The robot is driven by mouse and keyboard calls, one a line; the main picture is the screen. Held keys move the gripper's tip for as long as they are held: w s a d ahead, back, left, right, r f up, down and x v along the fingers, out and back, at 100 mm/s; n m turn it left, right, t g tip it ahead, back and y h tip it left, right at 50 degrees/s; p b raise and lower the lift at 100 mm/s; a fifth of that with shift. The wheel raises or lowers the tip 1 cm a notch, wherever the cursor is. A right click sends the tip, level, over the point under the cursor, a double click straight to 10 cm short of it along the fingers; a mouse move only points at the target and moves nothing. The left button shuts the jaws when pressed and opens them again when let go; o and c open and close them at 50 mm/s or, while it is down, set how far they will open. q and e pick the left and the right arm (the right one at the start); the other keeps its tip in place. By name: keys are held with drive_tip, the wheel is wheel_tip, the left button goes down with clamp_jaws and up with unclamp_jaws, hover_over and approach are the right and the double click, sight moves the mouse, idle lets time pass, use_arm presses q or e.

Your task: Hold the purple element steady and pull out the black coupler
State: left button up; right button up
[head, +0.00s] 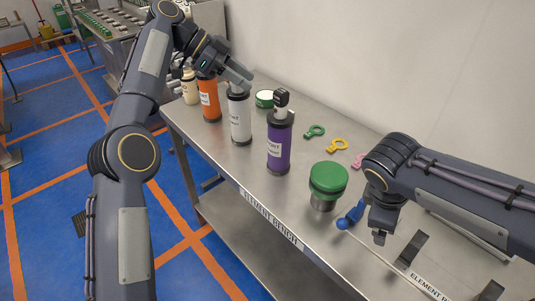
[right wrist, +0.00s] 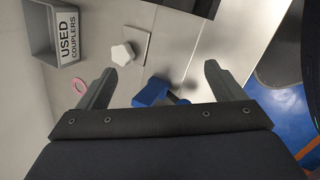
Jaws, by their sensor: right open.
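The purple element (head: 279,148) stands upright on the steel bench in the head view, with black end caps. The black coupler (head: 282,98) sits on its top end. My left gripper (head: 240,79) is at the top of the white element (head: 240,120), to the left of the purple one and apart from it; its finger gap is not clear. My right gripper (head: 378,212) is to the right of the purple element, above the bench, and is open. In the right wrist view its two fingers (right wrist: 158,85) are wide apart with nothing gripped between them.
An orange element (head: 209,100) and a cream bottle (head: 189,88) stand at the left. A green-topped metal item (head: 328,180) stands between the purple element and my right gripper. A blue object (head: 350,216) lies near that gripper. A grey USED COUPLERS bin (right wrist: 50,30) shows in the wrist view.

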drive_tip(key=w+a+r+n+t+h, duration=0.3)
drive_tip(key=w+a+n+t+h, duration=0.15)
drive_tip(key=w+a+n, duration=0.35)
drive_tip(key=r+n+t+h, duration=0.1)
drive_tip(key=n+t+h, duration=0.1)
drive_tip(key=n+t, duration=0.55)
hover_over(273, 148)
drive_tip(key=s+a, duration=0.1)
drive_tip(key=s, duration=0.5)
drive_tip(key=shift+n+t+y, duration=0.55)
drive_tip(key=shift+n+t, duration=0.05)
drive_tip(key=shift+n, duration=0.25)
drive_tip(key=w+f, duration=0.1)
drive_tip(key=f, duration=0.1)
drive_tip(key=w+f, duration=0.1)
drive_tip(key=f, duration=0.1)
drive_tip(key=w+f, duration=0.1)
drive_tip(key=shift+a+f, duration=0.35)
drive_tip(key=shift+f, duration=0.05)
drive_tip(key=shift+w+f, duration=0.25)
drive_tip(key=shift+f, duration=0.05)
drive_tip(key=shift+w+d, duration=0.2)
drive_tip(key=shift+w, duration=0.1)
drive_tip(key=x, duration=0.6)
drive_tip(key=shift+w+d, duration=0.2)
drive_tip(key=shift+w, duration=0.15)
